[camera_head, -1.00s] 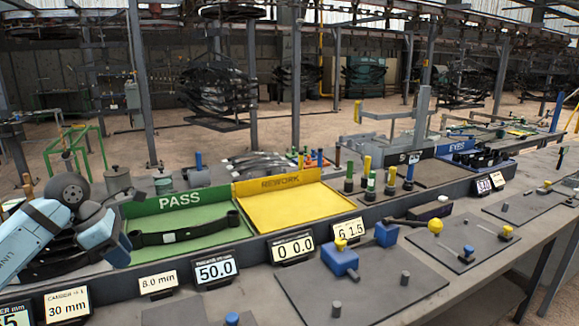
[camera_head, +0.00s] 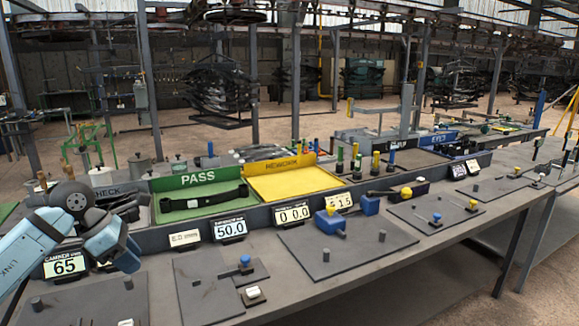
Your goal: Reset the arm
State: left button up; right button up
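My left arm comes in from the left edge, folded at a dark round joint. Its pale blue end part, where my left gripper (camera_head: 124,258) would be, hangs above the bench beside the 65 display. No fingers can be made out, and nothing is seen held. My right arm and gripper are not in view. A dark leaf spring (camera_head: 204,199) lies in the green PASS tray (camera_head: 185,215), clear of my arm.
The yellow REWORK tray (camera_head: 295,184) is empty. Displays (camera_head: 230,227) line the tray edge. Coloured upright pegs (camera_head: 357,162) stand right of REWORK. The bench front (camera_head: 330,275) has bare room.

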pick_arm(q)
jog(key=s+d+f+n+t+h, duration=0.1)
jog(key=s+d+f+n+h, duration=0.3)
jog(key=d+h, duration=0.4)
jog(key=s+d+f+n+t+h, duration=0.1)
jog(key=s+d+f+n+h, duration=0.3)
jog(key=d, duration=0.6)
jog(key=s+a+f+m+t+y, duration=0.25)
jog(key=s+f+m+y, duration=0.45)
jog(key=s+f+m, duration=0.75)
jog(key=s+a+f+m+t+y, duration=0.1)
jog(key=s+f+m+t+y, duration=0.45)
jog(key=f+m, duration=1)
notch_tip(320, 180, up, 17)
jog(key=s+m+y+p, duration=0.1)
jog(key=m+p, duration=0.3)
jog(key=p, duration=1.1)
jog(key=shift+a+g, duration=0.35)
jog(key=shift+g, duration=0.05)
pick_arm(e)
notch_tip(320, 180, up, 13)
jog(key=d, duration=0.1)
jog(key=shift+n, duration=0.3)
